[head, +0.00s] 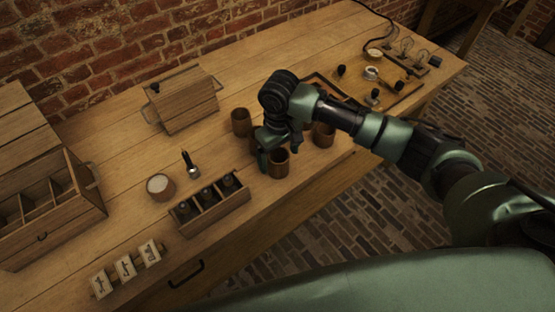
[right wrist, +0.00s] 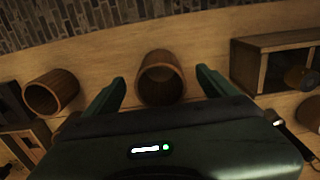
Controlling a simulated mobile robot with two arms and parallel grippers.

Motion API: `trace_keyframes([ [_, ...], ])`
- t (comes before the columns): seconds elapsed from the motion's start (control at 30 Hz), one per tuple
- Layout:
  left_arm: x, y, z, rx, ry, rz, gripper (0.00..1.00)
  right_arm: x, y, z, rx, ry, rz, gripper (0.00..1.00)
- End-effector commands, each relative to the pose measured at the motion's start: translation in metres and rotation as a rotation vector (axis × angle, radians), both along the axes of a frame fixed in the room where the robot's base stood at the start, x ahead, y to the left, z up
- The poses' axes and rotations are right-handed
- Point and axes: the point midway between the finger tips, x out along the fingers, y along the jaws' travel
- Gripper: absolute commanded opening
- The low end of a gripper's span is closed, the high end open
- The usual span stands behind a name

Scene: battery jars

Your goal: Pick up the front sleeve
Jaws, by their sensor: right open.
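The front sleeve (head: 279,164) is a brown wooden cylinder with an open top, standing upright near the table's front edge. In the right wrist view this sleeve (right wrist: 160,82) shows between the two fingers. My right gripper (head: 280,150) is open, one finger on each side of the sleeve in that view; I cannot tell whether either finger touches it. Other sleeves stand behind and to the right: one at the left (head: 241,123) and one at the right (head: 324,136); more are partly hidden by my arm. My left gripper is out of view.
A wooden rack (head: 212,215) with dark jars in compartments stands left of the front sleeve. A white-filled cup (head: 160,187), a lidded box (head: 182,105) and small picture cards (head: 126,268) are further left. A board with knobs and bulbs lies at the right.

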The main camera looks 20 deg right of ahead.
Motion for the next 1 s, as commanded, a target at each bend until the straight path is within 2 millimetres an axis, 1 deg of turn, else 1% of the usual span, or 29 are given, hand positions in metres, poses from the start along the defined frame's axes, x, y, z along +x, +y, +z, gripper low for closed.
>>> trace_keyframes([
  [0.13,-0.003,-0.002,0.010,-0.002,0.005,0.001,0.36,0.000,0.000,-0.021,-0.001,0.004,0.000,0.87],
  [0.2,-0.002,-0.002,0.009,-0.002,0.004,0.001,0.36,0.000,0.000,-0.032,-0.001,0.002,0.000,0.87],
  [0.3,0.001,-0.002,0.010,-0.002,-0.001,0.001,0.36,0.001,0.000,-0.041,0.000,0.000,0.000,0.87],
  [0.4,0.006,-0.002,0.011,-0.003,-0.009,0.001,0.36,0.001,0.000,-0.045,-0.001,0.000,0.001,0.87],
  [0.57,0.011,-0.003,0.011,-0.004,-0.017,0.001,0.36,0.001,0.000,-0.045,-0.001,0.000,0.002,0.87],
  [0.6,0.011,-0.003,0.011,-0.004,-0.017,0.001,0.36,0.001,0.000,-0.045,-0.001,0.000,0.002,0.75],
  [0.67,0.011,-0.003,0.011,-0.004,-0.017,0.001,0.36,0.001,0.000,-0.045,-0.001,-0.001,0.002,0.59],
  [0.7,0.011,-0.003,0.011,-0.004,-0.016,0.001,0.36,0.001,0.000,-0.044,-0.001,-0.001,0.002,0.48],
  [0.8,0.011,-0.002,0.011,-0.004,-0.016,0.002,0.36,0.001,0.000,-0.044,-0.001,-0.001,0.001,0.23],
  [1.0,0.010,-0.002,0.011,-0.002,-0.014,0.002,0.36,0.001,0.000,-0.044,-0.001,-0.001,0.001,0.23],
])
